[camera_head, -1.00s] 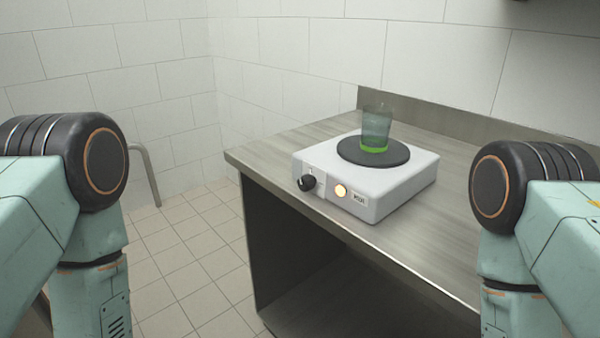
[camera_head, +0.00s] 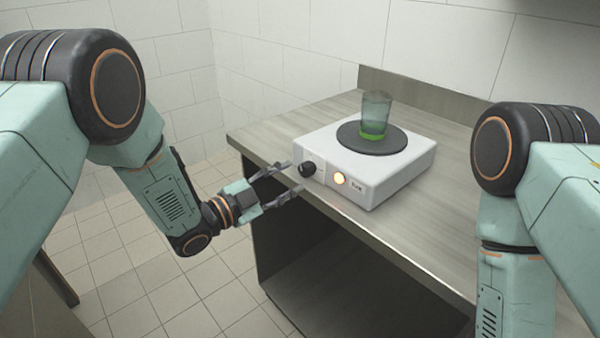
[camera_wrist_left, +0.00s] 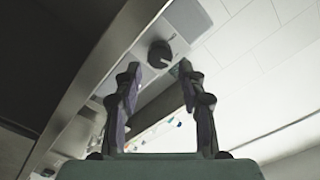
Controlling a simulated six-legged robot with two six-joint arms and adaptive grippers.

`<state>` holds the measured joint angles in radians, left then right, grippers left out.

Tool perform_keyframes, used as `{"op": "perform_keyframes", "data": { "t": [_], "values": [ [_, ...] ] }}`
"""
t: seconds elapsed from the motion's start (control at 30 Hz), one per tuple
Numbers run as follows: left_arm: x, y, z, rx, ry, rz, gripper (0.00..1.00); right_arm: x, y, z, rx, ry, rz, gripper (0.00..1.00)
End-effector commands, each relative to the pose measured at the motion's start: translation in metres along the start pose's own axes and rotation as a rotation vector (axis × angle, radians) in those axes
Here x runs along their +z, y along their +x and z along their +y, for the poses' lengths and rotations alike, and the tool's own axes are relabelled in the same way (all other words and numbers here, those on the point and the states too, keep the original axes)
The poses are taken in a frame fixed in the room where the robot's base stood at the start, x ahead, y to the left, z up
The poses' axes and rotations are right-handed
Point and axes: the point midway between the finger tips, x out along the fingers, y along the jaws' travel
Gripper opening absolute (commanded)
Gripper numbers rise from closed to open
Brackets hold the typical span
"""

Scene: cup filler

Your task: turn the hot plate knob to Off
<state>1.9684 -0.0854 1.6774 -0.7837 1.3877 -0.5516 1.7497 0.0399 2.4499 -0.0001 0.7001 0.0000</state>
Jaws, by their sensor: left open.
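My right gripper is out of view.
The metal counter (camera_head: 430,217) has bare room to the right of the hot plate. A raised backsplash (camera_head: 440,102) and white tiled walls are behind. The tiled floor is clear at left.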

Motion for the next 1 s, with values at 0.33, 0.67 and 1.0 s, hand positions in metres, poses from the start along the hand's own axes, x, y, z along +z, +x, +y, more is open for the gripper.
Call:
{"op": "perform_keyframes", "data": {
  "t": [0.33, 0.67, 1.0],
  "values": [
    [0.001, 0.041, 0.001, 0.001, -0.002, -0.002, 0.41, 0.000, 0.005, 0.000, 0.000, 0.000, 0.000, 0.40],
    [0.001, 0.044, 0.000, -0.001, -0.003, -0.003, 0.40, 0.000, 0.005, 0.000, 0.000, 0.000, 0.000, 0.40],
    [0.001, 0.044, 0.000, -0.001, -0.003, -0.004, 0.11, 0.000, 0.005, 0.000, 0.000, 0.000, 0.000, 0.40]
  ]
}}
